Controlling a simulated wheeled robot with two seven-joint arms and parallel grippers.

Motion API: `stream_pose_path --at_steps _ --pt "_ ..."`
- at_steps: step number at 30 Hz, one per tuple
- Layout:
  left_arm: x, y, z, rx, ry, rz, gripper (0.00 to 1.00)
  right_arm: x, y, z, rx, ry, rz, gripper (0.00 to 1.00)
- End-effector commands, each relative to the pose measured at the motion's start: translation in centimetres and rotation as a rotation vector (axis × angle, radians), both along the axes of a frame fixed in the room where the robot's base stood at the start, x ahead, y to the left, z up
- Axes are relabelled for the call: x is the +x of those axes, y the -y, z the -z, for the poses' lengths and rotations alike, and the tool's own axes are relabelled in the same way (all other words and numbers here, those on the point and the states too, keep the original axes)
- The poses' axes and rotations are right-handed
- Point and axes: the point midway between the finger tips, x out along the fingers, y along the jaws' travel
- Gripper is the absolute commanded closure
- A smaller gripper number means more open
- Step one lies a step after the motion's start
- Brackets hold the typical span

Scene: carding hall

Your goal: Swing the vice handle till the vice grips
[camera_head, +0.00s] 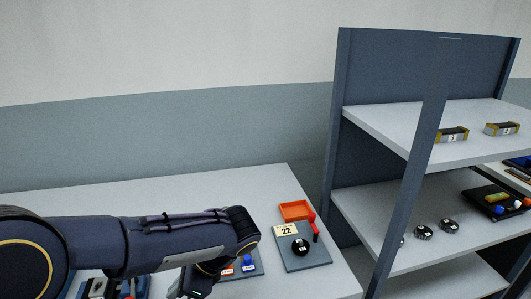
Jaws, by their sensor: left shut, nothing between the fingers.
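No vice can be made out for certain. Partly hidden behind my left arm at the bottom left is a dark and blue fixture (98,288) with a pale block and a red piece; I cannot tell whether it is the vice. My left arm reaches across the table from the left and bends down at the wrist. My left gripper (190,289) is shut and empty at the bottom edge, partly cut off, to the right of that fixture. My right gripper is out of view.
On the light table (150,195), a grey board (303,257) holds a black knob, a red lever and a "22" label, beside an orange tray (294,210). A blue board (247,270) lies partly behind my wrist. A shelf unit (390,75) stands right. The table's back is clear.

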Motion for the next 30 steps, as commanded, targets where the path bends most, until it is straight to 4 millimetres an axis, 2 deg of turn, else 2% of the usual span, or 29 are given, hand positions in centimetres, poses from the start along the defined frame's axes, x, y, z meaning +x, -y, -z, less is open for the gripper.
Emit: stream_pose_path --at_steps 3,6,9,13,18,21,30 --pt "-3.2 -2.0 0.0 -0.182 0.095 -0.191 1.0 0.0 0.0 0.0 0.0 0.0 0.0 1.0" --pt "-6.5 -2.6 0.3 -0.373 0.206 -0.412 1.0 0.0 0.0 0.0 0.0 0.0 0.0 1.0" --pt "-9.4 -2.4 0.5 -0.556 0.327 -0.65 1.0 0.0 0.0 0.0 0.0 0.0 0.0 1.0" --pt "-12.1 -1.4 0.4 -0.776 0.49 -0.962 1.0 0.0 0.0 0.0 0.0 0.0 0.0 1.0" --pt "-13.7 -0.1 0.0 -0.992 0.662 -1.284 1.0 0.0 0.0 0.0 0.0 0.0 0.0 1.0" --pt "-14.0 0.3 -0.2 -1.068 0.723 -1.401 1.0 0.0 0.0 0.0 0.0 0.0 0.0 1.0" --pt "-14.1 0.6 -0.4 -1.114 0.756 -1.468 1.0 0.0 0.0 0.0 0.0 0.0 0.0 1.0"
